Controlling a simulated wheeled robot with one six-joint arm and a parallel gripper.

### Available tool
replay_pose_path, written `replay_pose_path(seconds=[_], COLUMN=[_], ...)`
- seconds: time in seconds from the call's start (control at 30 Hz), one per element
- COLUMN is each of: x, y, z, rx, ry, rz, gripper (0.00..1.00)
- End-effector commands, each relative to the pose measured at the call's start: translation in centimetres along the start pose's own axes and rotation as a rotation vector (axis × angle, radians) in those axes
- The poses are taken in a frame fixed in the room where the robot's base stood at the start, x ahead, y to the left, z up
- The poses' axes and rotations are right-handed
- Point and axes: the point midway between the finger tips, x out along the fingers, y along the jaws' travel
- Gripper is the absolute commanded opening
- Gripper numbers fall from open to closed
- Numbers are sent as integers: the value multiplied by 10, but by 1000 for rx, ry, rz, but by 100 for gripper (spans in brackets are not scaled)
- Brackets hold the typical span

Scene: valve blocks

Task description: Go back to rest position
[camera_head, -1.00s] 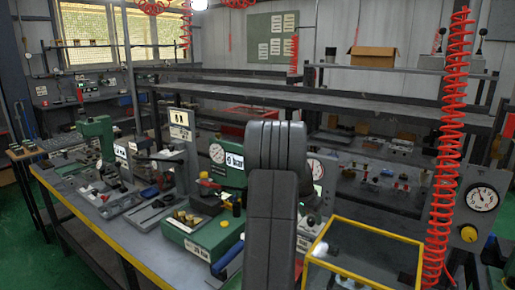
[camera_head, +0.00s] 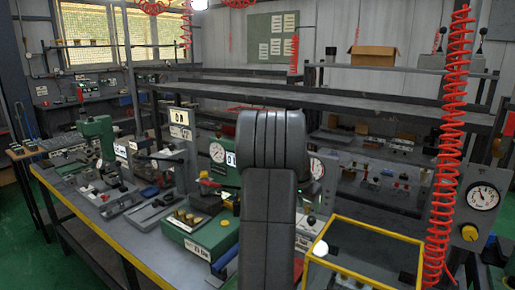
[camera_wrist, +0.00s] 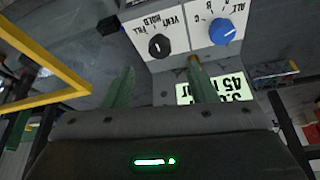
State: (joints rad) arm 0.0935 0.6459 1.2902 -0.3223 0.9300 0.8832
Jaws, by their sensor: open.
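My gripper (camera_wrist: 162,68) shows in the wrist view with two green fingers apart and nothing between them. A panel with a black knob (camera_wrist: 158,46) and a blue knob (camera_wrist: 222,30) appears upside down beyond the fingertips. In the head view my arm stands upright in the middle and hides part of the bench; the gripper itself is not seen there. A green valve block (camera_head: 205,240) with brass fittings sits on the bench left of my arm.
The bench has a yellow front edge (camera_head: 85,235). A yellow-framed clear box (camera_head: 370,222) stands right of my arm and also shows in the wrist view (camera_wrist: 45,65). A red coiled hose (camera_head: 447,150) hangs at the right. Round gauges and a green press (camera_head: 98,135) crowd the left.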

Motion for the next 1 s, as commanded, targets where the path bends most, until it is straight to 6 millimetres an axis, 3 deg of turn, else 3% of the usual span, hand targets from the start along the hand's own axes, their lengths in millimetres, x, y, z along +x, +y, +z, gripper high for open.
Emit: replay_pose_path(seconds=[0.37, 0.5, 1.0], x=[-78, -43, 57], y=[-1, 1, 1], z=[0, 1, 1], rx=[-1, -1, -2], ry=[2, -4, -4], rz=[-3, 4, 3], gripper=[52, 52, 52])
